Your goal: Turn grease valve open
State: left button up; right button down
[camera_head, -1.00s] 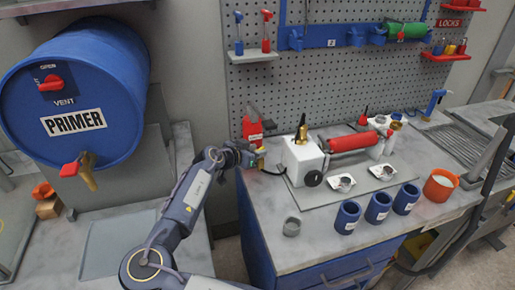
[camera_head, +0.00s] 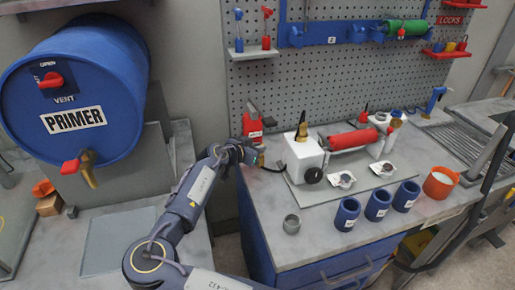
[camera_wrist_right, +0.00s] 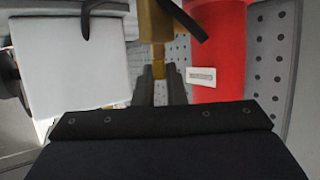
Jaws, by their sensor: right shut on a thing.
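My right gripper (camera_head: 260,157) is at the left end of the roller coater, beside its white end block (camera_head: 303,160). In the right wrist view the fingers (camera_wrist_right: 160,82) close around the lower end of a brass-coloured part (camera_wrist_right: 157,28), which looks like the grease valve. A thin black piece crosses near its top. The fingers hide the part's lower end, and I cannot tell how far the valve is turned. A red container (camera_head: 252,127) with a white label stands just behind the gripper, and it also shows in the right wrist view (camera_wrist_right: 218,60). My left gripper is out of view.
The red roller (camera_head: 352,140) is right of the white block. A pegboard (camera_head: 340,80) rises behind. A blue PRIMER drum (camera_head: 75,90) is at the left.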

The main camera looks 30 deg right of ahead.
jog(key=shift+s+f+n+t+y+b, duration=0.15)
jog(key=shift+n+t+y+b, duration=0.2)
jog(key=shift+n+t+b, duration=0.3)
jog(key=shift+s+f+n+t+y+b, duration=0.1)
jog(key=shift+n+t+y+b, duration=0.25)
jog(key=shift+n+t+b, duration=0.25)
jog(key=n+t+y+b, duration=0.2)
jog(key=n+t+b, duration=0.1)
jog(key=shift+s+d, duration=0.1)
jog(key=shift+d, duration=0.15)
jog(key=n+t+y+b, duration=0.1)
jog(key=b, duration=0.1)
jog(key=n+y+b, duration=0.2)
jog(key=n+t+y+b, duration=0.1)
jog(key=y+b, duration=0.1)
jog(key=b, duration=0.1)
jog(key=shift+s+d+n+t, duration=0.15)
jog(key=shift+d+n+t, duration=0.1)
jog(key=shift+n+t, duration=0.1)
jog(key=shift+r+n+y+b, duration=0.15)
jog(key=shift+n+y+b, duration=0.5)
jog(key=shift+b, duration=0.55)
jog(key=c, duration=1.5)
grip_release()
jog(key=shift+r, duration=0.15)
